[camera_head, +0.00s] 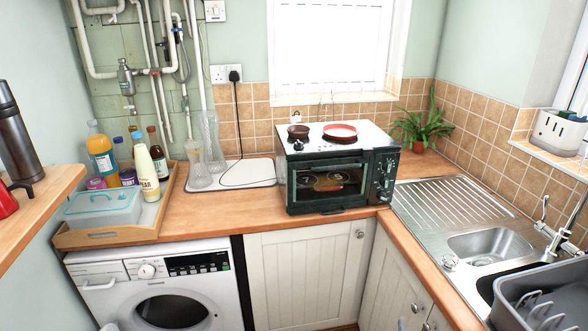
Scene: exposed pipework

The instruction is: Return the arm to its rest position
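Neither of my grippers shows in the head view, and I cannot make out either arm. A black and white mini oven (340,178) stands on the wooden worktop (205,217) in the corner. Its glass door looks shut. A red plate or pan (340,131) and a small dark brown bowl (298,131) sit on its top.
A wooden tray (107,236) with several bottles and a lidded box stands on the left. A shelf (35,200) with a flask (17,135) juts in at far left. The sink (490,245) and a grey dish rack (540,295) are on the right. The front worktop strip is clear.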

